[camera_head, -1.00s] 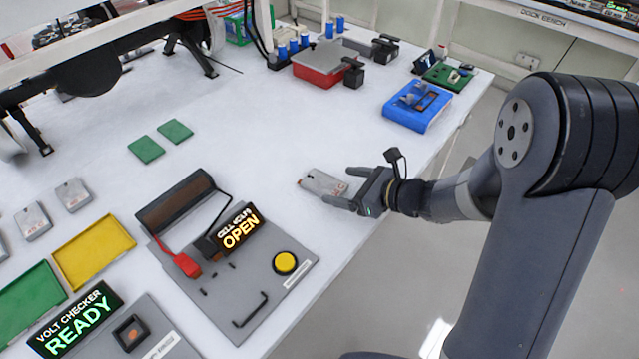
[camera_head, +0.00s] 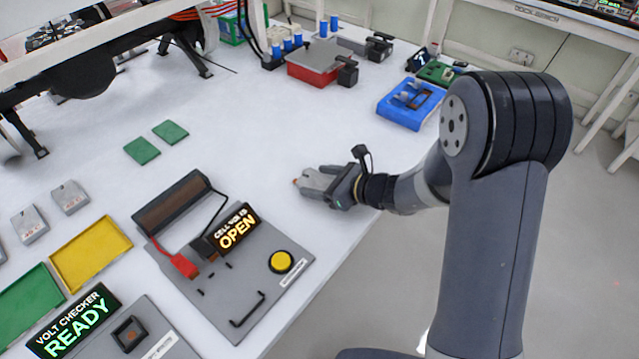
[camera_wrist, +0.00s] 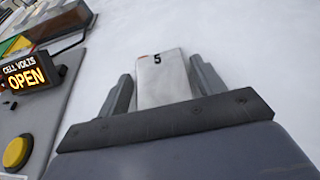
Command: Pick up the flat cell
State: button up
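The flat cell (camera_head: 312,181) is a light grey slab lying on the white bench near its right edge. In the wrist view the cell (camera_wrist: 162,80) shows a "5" and an orange mark at its far end. My gripper (camera_head: 318,182) is around the cell, one finger on each side. In the wrist view the fingers of my gripper (camera_wrist: 163,80) stand open, with a narrow gap at the left finger; contact at the right finger is unclear. The cell's near end is hidden behind the gripper body.
A grey fixture with an "OPEN" display (camera_head: 235,229) and a yellow button (camera_head: 281,261) stands left of my gripper. A blue tray (camera_head: 411,104) lies beyond it. Other grey cells (camera_head: 69,197) and a yellow tray (camera_head: 90,253) are at the far left. Bench around the cell is clear.

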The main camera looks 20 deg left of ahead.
jog(key=c, duration=0.8)
jog(key=shift+r, duration=0.1)
